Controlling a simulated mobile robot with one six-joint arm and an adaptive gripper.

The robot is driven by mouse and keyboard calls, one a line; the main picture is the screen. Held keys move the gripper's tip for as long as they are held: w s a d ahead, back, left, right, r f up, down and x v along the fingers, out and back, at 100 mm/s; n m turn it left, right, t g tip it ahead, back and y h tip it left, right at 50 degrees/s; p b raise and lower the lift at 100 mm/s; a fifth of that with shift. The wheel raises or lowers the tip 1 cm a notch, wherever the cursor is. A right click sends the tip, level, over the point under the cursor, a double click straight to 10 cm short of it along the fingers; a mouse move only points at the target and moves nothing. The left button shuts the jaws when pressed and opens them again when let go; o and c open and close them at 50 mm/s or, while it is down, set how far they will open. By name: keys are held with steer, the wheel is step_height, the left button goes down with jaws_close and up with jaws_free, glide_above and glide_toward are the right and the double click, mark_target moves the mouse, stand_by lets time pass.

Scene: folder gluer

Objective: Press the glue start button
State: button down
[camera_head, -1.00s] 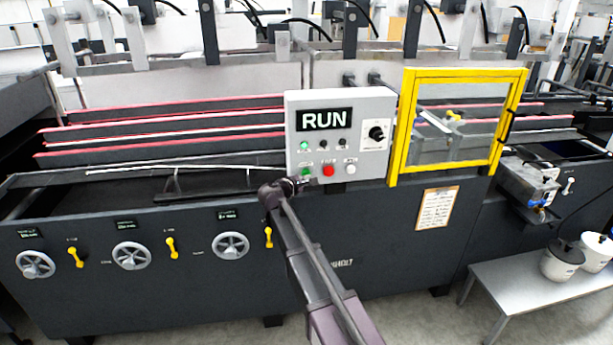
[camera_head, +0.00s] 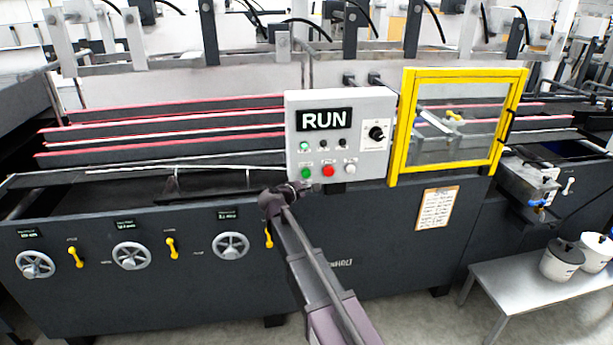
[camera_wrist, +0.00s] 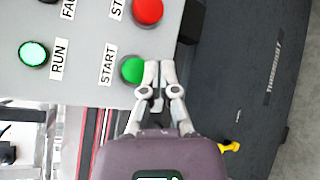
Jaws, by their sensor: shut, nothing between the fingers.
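The grey control box (camera_head: 340,158) on the machine front shows RUN on its display. Its green START button (camera_head: 306,174) sits at the lower left of the box, beside a red button (camera_head: 328,171). The START button also shows in the wrist view (camera_wrist: 132,69), with its label beside it. My gripper (camera_head: 316,187) is just below the row of buttons. In the wrist view its fingertips (camera_wrist: 160,65) are together and empty, close beside the green button and seeming to overlap its edge. I cannot tell whether they touch it.
A green RUN lamp (camera_wrist: 33,53) looks lit. The box also has a white button (camera_head: 351,169) and a black rotary knob (camera_head: 376,132). A yellow-framed guard (camera_head: 403,120) stands right of the box. Handwheels (camera_head: 231,246) and yellow levers line the front at left. A low table (camera_head: 500,285) stands at right.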

steer(key=shift+s+d, duration=0.2)
steer(key=shift+s, duration=1.15)
steer(key=s+d+f+m+g+y+p, duration=0.1)
steer(key=s+d+f+m+g+p, duration=0.2)
steer(key=s+d+m, duration=0.4)
steer(key=s+d+f+m+g+y, duration=0.25)
steer(key=s+d+f+g, duration=0.2)
steer(key=s, duration=0.35)
steer(key=s+f+m+g+y+p, duration=0.1)
steer(key=s+m+g+y, duration=0.3)
steer(key=s, duration=1.1)
steer(key=m+y+p, duration=0.1)
steer(key=m, duration=0.2)
steer(key=shift+g+y+p, duration=0.35)
steer(key=shift+p, duration=0.05)
steer(key=shift+m, duration=0.25)
